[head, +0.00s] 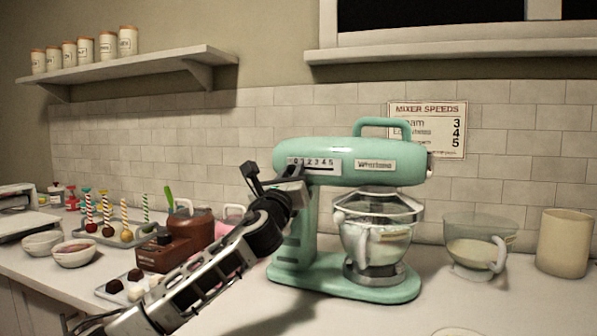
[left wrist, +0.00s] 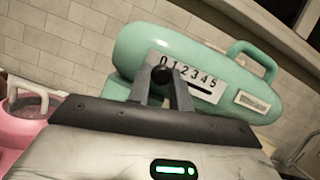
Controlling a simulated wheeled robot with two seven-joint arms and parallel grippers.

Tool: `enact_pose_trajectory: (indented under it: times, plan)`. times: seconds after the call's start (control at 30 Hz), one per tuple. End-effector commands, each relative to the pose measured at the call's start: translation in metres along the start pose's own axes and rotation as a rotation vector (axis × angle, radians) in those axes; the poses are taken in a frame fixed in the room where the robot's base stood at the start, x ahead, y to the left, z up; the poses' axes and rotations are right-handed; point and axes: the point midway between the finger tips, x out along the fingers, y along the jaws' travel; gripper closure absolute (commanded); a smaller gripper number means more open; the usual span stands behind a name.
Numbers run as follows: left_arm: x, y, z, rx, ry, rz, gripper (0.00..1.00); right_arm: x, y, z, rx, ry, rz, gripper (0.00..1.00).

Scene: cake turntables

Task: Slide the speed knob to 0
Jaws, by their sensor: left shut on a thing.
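The mint-green stand mixer (head: 352,176) stands on the counter. Its speed scale (head: 322,163), numbered 0 to 5, is on the side of the head, and it also shows in the left wrist view (left wrist: 199,79). My left gripper (head: 296,171) reaches the left end of this scale. In the left wrist view my left gripper (left wrist: 166,78) has its fingers closed around the dark round speed knob (left wrist: 162,74). The knob sits just below the 0, at the left end of the slot. In the head view the fingers hide the knob. My right gripper is out of view.
A glass bowl (head: 375,238) sits under the mixer head. A clear jug (head: 474,247) and a cream canister (head: 565,243) stand to the right. Treats on trays, bowls (head: 74,253) and a brown box (head: 165,252) stand left. A speeds sign (head: 427,130) hangs behind.

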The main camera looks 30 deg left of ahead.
Motion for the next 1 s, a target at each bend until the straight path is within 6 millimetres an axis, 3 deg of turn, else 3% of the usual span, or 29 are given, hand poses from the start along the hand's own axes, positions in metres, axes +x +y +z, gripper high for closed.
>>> enact_pose_trajectory:
  times: [0.23,0.27,0.3,0.33,0.73,0.87,1.0]
  plan:
    - [0.0,0.005,0.0,0.001,0.0,0.008,1.0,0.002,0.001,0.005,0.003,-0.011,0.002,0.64]
    - [0.001,0.005,0.0,0.001,0.0,0.009,0.74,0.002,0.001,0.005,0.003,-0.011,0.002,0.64]
    - [0.001,0.005,0.001,0.001,0.0,0.009,0.62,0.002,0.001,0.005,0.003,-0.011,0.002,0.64]
    - [0.001,0.005,0.001,0.001,0.0,0.009,0.59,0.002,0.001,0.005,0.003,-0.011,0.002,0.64]
    - [-0.009,0.004,0.0,0.001,0.0,0.003,0.59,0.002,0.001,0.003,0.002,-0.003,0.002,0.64]
    - [-0.031,0.003,-0.002,0.003,0.001,0.001,0.59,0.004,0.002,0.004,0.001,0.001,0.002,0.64]
    - [-0.066,0.004,-0.003,0.005,0.002,0.001,0.59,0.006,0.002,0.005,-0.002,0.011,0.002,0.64]
